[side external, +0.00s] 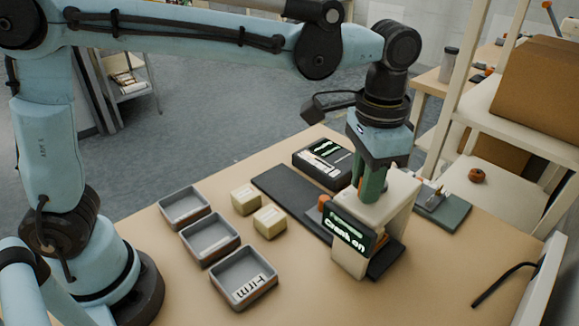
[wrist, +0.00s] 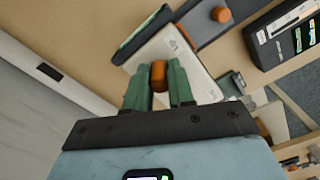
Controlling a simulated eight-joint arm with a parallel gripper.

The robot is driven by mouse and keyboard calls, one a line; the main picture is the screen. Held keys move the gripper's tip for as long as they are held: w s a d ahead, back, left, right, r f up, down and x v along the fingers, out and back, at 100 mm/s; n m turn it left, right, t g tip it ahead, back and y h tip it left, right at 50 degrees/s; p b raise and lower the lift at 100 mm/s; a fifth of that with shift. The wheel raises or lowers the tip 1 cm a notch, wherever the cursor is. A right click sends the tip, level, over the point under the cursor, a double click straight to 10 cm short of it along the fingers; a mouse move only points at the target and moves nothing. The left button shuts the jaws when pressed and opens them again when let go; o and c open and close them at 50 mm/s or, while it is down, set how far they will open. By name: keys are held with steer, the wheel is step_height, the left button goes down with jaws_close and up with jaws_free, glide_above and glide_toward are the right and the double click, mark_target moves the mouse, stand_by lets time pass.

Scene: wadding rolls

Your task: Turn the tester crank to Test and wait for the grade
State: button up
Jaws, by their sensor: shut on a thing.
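The tester (side external: 393,199) is a pale arch-shaped housing over a dark base strip, with a tilted dark display (side external: 348,232) on its front. The display's large line seems to read "Crank on"; the smaller line above is unclear. My gripper (side external: 370,188) points down at the tester's top, its green fingers partly hiding the crank. In the wrist view my gripper (wrist: 159,78) is shut on the orange-brown crank knob (wrist: 159,74), a finger on each side. The pale housing (wrist: 178,60) lies beyond it. The crank's marks are too small to read.
Three grey trays (side external: 208,238) stand at the left; the nearest has a label reading "Firm". Two cream blocks (side external: 246,199) sit beside the dark strip (side external: 285,200). A black box with a lit panel (side external: 323,163) stands behind. The table's front right is mostly clear.

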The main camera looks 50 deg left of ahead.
steer(key=shift+a, duration=0.1)
steer(key=shift+w+a, duration=0.25)
steer(key=shift+a, duration=0.35)
steer(key=shift+w+a, duration=0.25)
steer(key=shift+a, duration=0.3)
steer(key=shift+w+a, duration=0.75)
steer(key=shift+w, duration=0.35)
steer(key=shift+w, duration=1.35)
